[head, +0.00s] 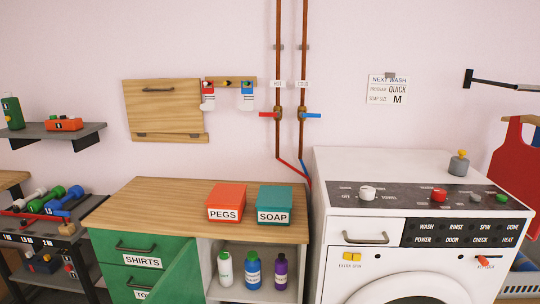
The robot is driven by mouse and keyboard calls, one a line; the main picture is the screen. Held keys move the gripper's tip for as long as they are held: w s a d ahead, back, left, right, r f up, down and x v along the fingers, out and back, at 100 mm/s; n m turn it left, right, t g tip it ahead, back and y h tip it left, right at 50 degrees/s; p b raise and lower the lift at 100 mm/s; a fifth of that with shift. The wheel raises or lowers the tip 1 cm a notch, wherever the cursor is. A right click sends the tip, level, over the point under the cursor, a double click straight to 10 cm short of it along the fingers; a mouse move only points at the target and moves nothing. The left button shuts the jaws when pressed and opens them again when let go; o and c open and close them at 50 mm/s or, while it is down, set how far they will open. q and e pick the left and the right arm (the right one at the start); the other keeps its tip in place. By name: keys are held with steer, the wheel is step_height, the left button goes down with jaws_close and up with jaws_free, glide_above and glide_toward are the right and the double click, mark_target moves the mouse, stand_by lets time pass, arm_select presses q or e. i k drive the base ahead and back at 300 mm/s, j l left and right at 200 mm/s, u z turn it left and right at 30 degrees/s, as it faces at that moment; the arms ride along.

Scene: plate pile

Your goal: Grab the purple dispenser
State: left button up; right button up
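The purple dispenser (280,272) is a small upright bottle with a dark top and a pale label. It stands in the open white compartment (209,262) of the cabinet, at the right end of a row of bottles. Neither of my grippers is in view.
A wooden counter (150,205) above the compartment holds a red PEGS box (227,201) and a teal SOAP box (274,204). An open green door or drawer front (178,276) is left of the compartment. A white washing machine (350,262) stands close on the right.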

mark_target(281, 268)
steer(key=j+z, duration=0.15)
steer(key=z, duration=0.3)
steer(key=i+j+z, duration=0.1)
steer(key=j+z, duration=0.25)
steer(key=j, duration=0.55)
steer(key=j+z, duration=0.35)
steer(key=j, duration=0.55)
steer(key=k+j, duration=0.1)
steer(key=j, duration=0.6)
steer(key=k+j, duration=0.1)
steer(key=j, duration=0.6)
